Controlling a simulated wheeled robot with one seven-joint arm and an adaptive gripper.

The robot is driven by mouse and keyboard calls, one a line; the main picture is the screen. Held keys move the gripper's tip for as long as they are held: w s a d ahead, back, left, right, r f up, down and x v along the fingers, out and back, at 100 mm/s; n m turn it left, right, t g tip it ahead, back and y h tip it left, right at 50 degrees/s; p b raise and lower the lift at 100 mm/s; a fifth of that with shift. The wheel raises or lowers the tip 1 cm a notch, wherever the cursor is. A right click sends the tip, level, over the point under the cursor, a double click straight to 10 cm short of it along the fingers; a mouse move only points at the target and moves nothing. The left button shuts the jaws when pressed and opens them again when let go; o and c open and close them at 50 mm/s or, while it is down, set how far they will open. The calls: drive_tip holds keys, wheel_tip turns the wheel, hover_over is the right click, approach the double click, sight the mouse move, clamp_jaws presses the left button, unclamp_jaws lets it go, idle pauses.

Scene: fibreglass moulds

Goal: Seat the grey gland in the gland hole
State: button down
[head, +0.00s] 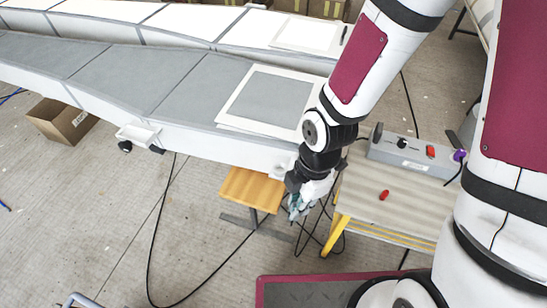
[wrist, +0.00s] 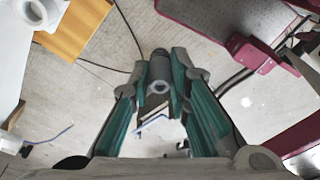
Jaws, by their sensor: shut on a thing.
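My gripper (wrist: 160,88) is shut on the grey gland (wrist: 159,72), a short grey cylinder with a round opening, held between the teal fingertips. In the head view my gripper (head: 298,205) hangs just off the right end of the mould's near side, above the floor; the gland cannot be made out there. A white bracket (head: 281,168) on the mould's side is partly hidden by my wrist. In the wrist view a grey ring (wrist: 34,12) on a white part lies at the top left, apart from the gland. I cannot tell for certain whether this ring is the gland hole.
A wooden stool (head: 250,190) stands below the mould's end. A bench (head: 390,213) to the right bears a grey control box (head: 410,158) and a red piece (head: 384,195). Cables lie on the floor. Another bracket (head: 138,134) is farther left; open floor lies in front.

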drive_tip(key=w+a+b, duration=0.1)
drive_tip(key=w, duration=0.4)
drive_tip(key=w+a+f+b, duration=0.1)
drive_tip(key=w+b, duration=0.1)
drive_tip(key=w, duration=0.3)
drive_tip(key=w+a+b, duration=0.1)
drive_tip(key=w, duration=0.5)
drive_tip(key=shift+f, duration=2)
drive_tip(key=c, duration=1.5)
unclamp_jaws()
drive_tip(key=shift+w, duration=0.1)
drive_tip(key=shift+r, duration=0.1)
